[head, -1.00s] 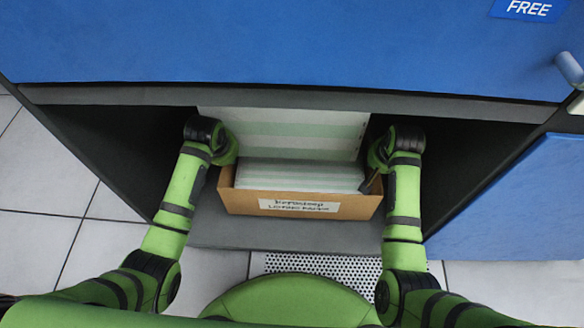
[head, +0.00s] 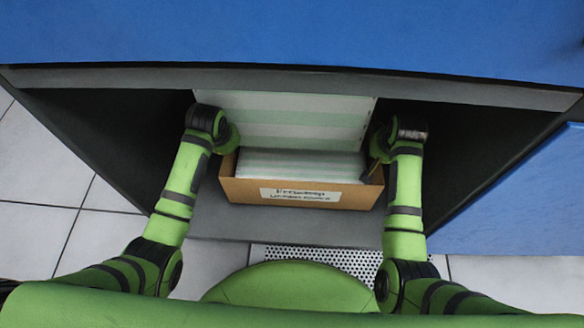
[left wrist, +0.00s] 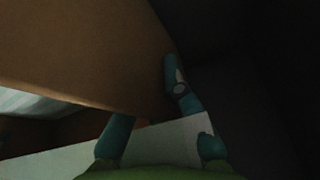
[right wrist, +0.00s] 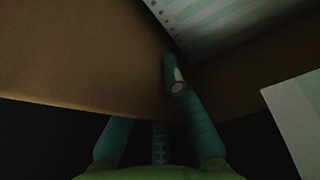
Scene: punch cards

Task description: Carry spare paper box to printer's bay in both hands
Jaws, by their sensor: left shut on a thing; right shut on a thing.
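The brown cardboard paper box (head: 240,193) with a white label sits inside the dark bay under the blue printer, holding a stack of green-striped paper (head: 300,165). My left gripper (head: 230,150) is at the box's left end and shut on its wall. My right gripper (head: 376,158) is at the right end, shut on that wall. The left wrist view shows the cardboard (left wrist: 90,50) close against the fingers (left wrist: 150,110). The right wrist view shows the cardboard (right wrist: 80,55) and fingers (right wrist: 155,115). The fingertips are partly hidden by the box.
The blue printer front (head: 290,35) overhangs the bay. A grey bay floor (head: 215,225) reaches out in front of the box. A striped paper sheet (head: 290,118) stands behind it. A blue panel (head: 515,200) is at the right. A perforated floor tile (head: 340,258) lies below.

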